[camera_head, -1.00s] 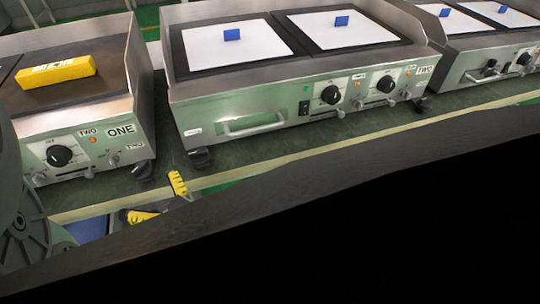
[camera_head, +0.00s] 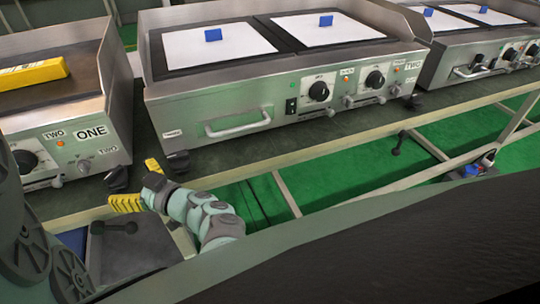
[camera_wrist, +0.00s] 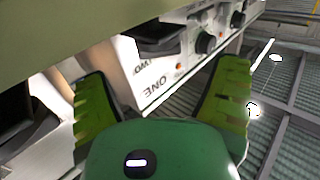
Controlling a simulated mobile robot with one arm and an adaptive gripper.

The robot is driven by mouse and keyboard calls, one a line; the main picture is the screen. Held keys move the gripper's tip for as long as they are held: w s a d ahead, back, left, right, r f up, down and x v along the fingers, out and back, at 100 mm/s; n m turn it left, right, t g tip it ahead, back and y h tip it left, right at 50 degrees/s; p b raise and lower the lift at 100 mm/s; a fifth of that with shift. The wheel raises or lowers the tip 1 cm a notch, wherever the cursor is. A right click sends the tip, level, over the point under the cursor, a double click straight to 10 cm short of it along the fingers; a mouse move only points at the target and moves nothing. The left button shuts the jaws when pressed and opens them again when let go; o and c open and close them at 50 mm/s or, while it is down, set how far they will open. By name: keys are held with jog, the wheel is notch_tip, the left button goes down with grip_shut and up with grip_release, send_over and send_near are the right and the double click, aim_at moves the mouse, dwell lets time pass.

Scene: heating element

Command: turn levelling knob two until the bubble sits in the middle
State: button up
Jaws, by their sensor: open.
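A yellow level (camera_head: 32,74) lies on the dark plate of the left cooking unit, marked ONE (camera_head: 75,115); its bubble is too small to make out. A black foot knob (camera_head: 115,178) sits under this unit's front right corner, below a small TWO label. I cannot tell for sure which knob is levelling knob two. My gripper (camera_head: 140,186) has yellow fingers, spread apart and empty, below and right of that foot and apart from it. In the wrist view my gripper (camera_wrist: 162,100) is open, with the ONE panel upside down beyond its fingers.
The middle unit (camera_head: 240,115) stands close on the right, with its own black foot (camera_head: 178,161) near my fingers. A dark bench top (camera_head: 300,155) with a pale front edge carries the units. Green floor (camera_head: 350,170) shows beyond the edge.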

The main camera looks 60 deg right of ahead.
aim_at(117, 175)
jog(key=w, duration=0.2)
jog(key=w+a, duration=0.1)
jog(key=w, duration=0.2)
jog(key=shift+b, duration=0.35)
jog(key=shift+c, duration=0.3)
jog(key=c, duration=1.1)
jog(key=shift+c, duration=0.2)
jog(key=shift+d+f+n+y, duration=0.1)
jog(key=shift+f+n+y, duration=0.05)
jog(key=shift+n+y, duration=0.8)
jog(key=shift+g+y, duration=0.3)
jog(key=shift+y, duration=0.15)
jog(key=shift+d+f+n+y+b, duration=0.1)
jog(key=shift+n+y+b, duration=0.15)
jog(key=shift+y+b, duration=0.15)
jog(key=shift+n+g+y, duration=0.3)
jog(key=shift+g+y, duration=0.1)
